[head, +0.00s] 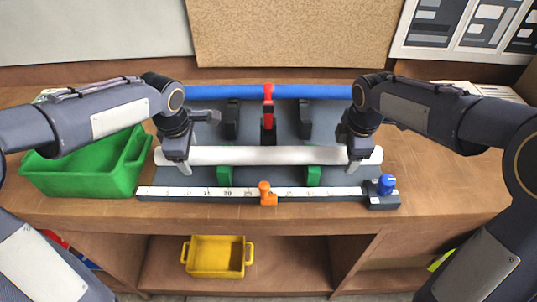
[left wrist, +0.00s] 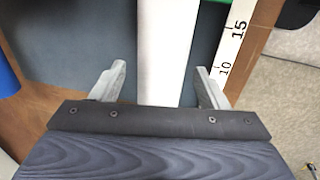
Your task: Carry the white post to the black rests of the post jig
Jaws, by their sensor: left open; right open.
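The white post (head: 265,155) lies level across two green rests (head: 313,176) near the front of the grey jig board. Two black rests (head: 232,118) (head: 305,118) stand behind it and look empty. My left gripper (head: 181,158) is over the post's left end; in the left wrist view the post (left wrist: 166,45) runs between its open fingers (left wrist: 160,86), with gaps on both sides. My right gripper (head: 354,158) is open at the post's right end; its fingers are partly hidden by the wrist and post.
A red clamp (head: 268,92) stands between the black rests, near a blue bar (head: 300,91) along the back. A ruler (head: 200,192) with an orange slider (head: 266,193) and blue knob (head: 386,184) lies in front. A green bin (head: 85,170) stands left; a yellow bin (head: 216,256) sits below.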

